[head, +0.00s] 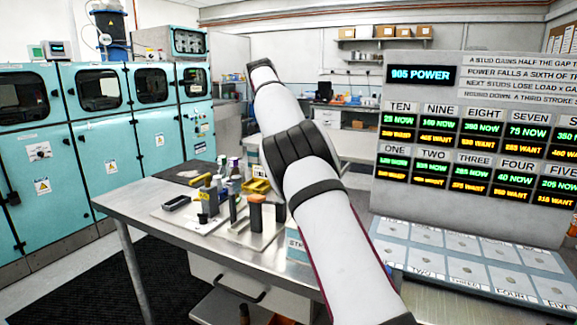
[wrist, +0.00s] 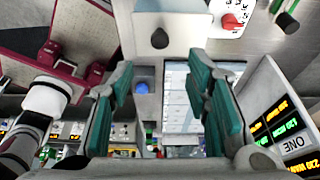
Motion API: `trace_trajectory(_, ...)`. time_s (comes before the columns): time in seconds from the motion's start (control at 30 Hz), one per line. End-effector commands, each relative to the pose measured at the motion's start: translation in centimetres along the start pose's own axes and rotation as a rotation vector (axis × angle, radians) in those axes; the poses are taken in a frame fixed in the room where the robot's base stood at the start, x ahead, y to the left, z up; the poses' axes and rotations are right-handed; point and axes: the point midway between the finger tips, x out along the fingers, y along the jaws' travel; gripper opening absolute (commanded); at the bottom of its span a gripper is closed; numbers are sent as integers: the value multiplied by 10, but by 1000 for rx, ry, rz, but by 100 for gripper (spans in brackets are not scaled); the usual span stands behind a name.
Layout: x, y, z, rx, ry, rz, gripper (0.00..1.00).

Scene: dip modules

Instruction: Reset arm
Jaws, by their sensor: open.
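My gripper (wrist: 160,80) shows in the wrist view with its two teal-padded fingers wide apart. Nothing is held between the fingers. In the head view my white arm, with dark joint bands, rises through the middle of the picture and leans to the upper left. My gripper cannot be made out in the head view. The arm covers part of the steel bench behind it.
A steel bench (head: 150,212) holds bottles and dark and orange blocks. A grey board (head: 480,75) with lit readouts stands at right, above a tray of numbered pads (head: 470,262). Teal cabinets (head: 85,150) line the left. A black floor mat (head: 75,265) lies before the bench.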

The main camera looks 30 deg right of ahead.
Motion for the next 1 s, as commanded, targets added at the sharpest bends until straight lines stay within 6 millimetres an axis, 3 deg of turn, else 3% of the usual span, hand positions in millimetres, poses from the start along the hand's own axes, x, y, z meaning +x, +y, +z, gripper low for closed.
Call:
trace_trajectory(0.47,-3,1,-4,-14,-9,1,44)
trace_trajectory(0.77,-41,24,-59,-321,-155,-17,44)
trace_trajectory(1.0,-58,70,-107,-687,-275,-102,44)
